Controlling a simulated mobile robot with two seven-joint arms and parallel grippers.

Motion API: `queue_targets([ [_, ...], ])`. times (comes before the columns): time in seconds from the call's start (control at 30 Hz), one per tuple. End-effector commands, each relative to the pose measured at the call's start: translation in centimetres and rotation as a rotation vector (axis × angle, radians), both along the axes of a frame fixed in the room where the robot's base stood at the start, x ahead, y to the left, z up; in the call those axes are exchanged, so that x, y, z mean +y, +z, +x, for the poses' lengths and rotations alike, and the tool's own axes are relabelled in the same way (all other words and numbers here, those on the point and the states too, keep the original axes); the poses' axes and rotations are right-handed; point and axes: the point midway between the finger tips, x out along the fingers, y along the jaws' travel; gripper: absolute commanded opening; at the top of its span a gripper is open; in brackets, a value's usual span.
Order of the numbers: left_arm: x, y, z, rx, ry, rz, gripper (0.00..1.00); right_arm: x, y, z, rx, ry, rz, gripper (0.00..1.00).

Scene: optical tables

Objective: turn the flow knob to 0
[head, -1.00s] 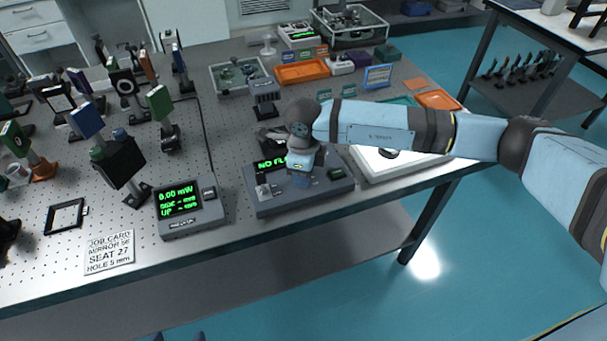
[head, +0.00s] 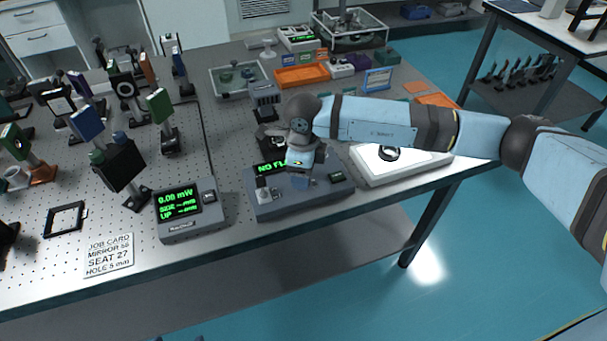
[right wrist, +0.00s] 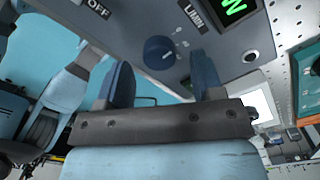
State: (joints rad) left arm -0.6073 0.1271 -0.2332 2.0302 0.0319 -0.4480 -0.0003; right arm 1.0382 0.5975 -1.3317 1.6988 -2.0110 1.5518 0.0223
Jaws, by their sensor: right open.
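The flow controller (head: 272,208) is a grey box near the front edge of the table, with a green display reading "NO FL…", partly hidden by my right arm. In the right wrist view its round dark blue flow knob (right wrist: 160,53) shows on the grey panel, with small marks beside it too small to read. My right gripper (right wrist: 163,80) is open, its two blue fingers apart. In that picture the knob appears between and just beyond the fingertips, and I see no contact. In the head view my right gripper (head: 301,158) is over the box and hides the knob.
A power meter (head: 190,222) reading 0.00 mW stands left of the controller. A white lit panel (head: 410,165) lies to its right. Optics mounts crowd the left of the table. In the right wrist view, an "OFF" label (right wrist: 97,9) and a panel socket (right wrist: 250,56) flank the knob.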

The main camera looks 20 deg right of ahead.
Motion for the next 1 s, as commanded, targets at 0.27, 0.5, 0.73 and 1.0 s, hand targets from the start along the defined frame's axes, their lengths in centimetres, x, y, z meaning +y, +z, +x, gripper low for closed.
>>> queue_targets([
  [0.27, 0.0, -0.2, 0.0, -0.001, 0.0, -0.002, 0.87, 0.0, 6.5, 0.1, -0.005, 0.001, 0.002, 0.61],
  [0.5, -0.1, -0.2, 0.1, 0.0, 0.002, -0.004, 0.87, 0.0, 10.7, 0.0, -0.003, 0.0, 0.001, 0.61],
  [0.73, -0.2, -0.2, 0.1, 0.001, 0.004, -0.008, 0.87, 0.0, 12.0, 0.0, 0.0, 0.0, 0.0, 0.61],
  [1.0, -0.3, -0.2, 0.1, 0.002, 0.005, -0.011, 0.87, 0.0, 12.1, 0.0, 0.0, 0.0, 0.0, 0.61],
])
